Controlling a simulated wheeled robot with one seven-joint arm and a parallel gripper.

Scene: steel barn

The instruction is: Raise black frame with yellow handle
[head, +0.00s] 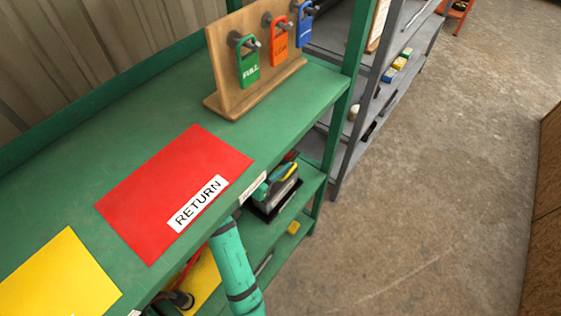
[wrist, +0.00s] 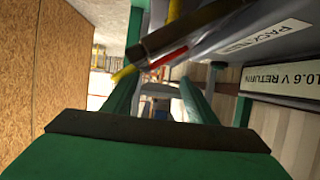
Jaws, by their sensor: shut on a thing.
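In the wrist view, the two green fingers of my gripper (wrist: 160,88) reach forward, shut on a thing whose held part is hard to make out. A dark bar (wrist: 190,30) slants across the upper middle, with a yellow piece (wrist: 122,74) at its lower left and a red strip (wrist: 166,58) beneath. These look like parts of the black frame with yellow handle, but its whole shape is hidden. In the head view, my teal arm goes in under the green shelf's edge, which hides most of the gripper. Yellow and teal parts show by a dark grey tray (head: 268,208) there.
The upper green shelf carries a red RETURN mat (head: 165,190), a yellow mat (head: 60,275) and a wooden padlock board (head: 225,75). A green post (head: 340,120) stands at the shelf's end. A PACK NEST label (wrist: 280,38) is close above my fingers. Floor at right is clear.

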